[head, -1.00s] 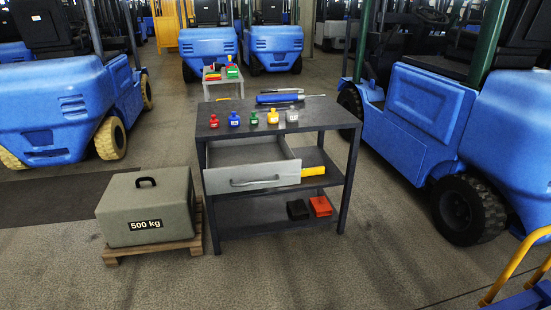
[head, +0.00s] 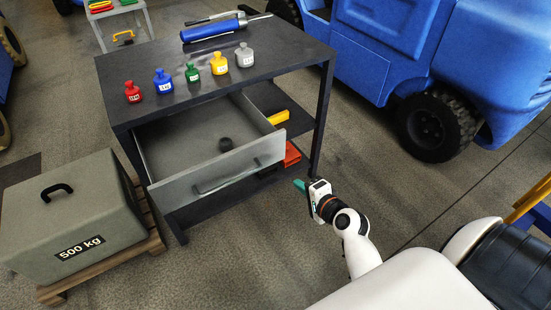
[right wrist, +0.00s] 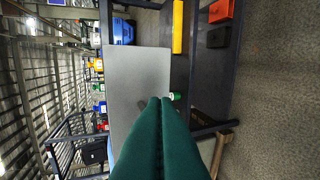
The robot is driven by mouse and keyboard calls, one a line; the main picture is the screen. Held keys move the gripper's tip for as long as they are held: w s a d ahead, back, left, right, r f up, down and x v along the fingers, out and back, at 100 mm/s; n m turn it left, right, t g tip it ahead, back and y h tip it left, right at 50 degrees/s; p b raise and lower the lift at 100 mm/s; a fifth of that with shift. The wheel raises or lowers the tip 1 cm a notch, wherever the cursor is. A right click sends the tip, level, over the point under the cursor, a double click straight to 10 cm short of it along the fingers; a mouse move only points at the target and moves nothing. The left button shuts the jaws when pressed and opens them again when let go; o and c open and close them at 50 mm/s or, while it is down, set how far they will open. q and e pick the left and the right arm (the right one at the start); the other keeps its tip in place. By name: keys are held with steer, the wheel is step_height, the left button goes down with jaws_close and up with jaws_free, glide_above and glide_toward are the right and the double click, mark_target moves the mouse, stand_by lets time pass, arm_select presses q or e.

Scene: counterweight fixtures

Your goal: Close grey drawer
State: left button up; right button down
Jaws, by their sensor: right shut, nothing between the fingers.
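The grey drawer (head: 222,172) is pulled out from the dark workbench in the head view. My right gripper (head: 300,185) is shut and empty, with teal fingers. It is in front of the bench, to the right of the drawer front and apart from it in the head view. In the right wrist view the shut fingers (right wrist: 160,105) point toward the drawer front and overlap its lower part. My left gripper is not in view.
Several coloured weights, a blue tool (head: 212,28) and others stand on the workbench top (head: 130,62). A 500 kg block (head: 75,215) on a pallet (head: 152,250) stands left of the bench. A blue forklift (head: 380,50) is behind right. Floor in front is free.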

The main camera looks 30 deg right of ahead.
steer(key=r, duration=0.1)
glide_toward(270, 153)
step_height(270, 153, down, 2)
steer(key=w, duration=0.5)
steer(key=shift+w+f+t, duration=0.1)
steer(key=shift+f+t, duration=0.1)
steer(key=shift+t, duration=0.1)
steer(key=shift+w+f, duration=0.1)
steer(key=shift+w, duration=0.45)
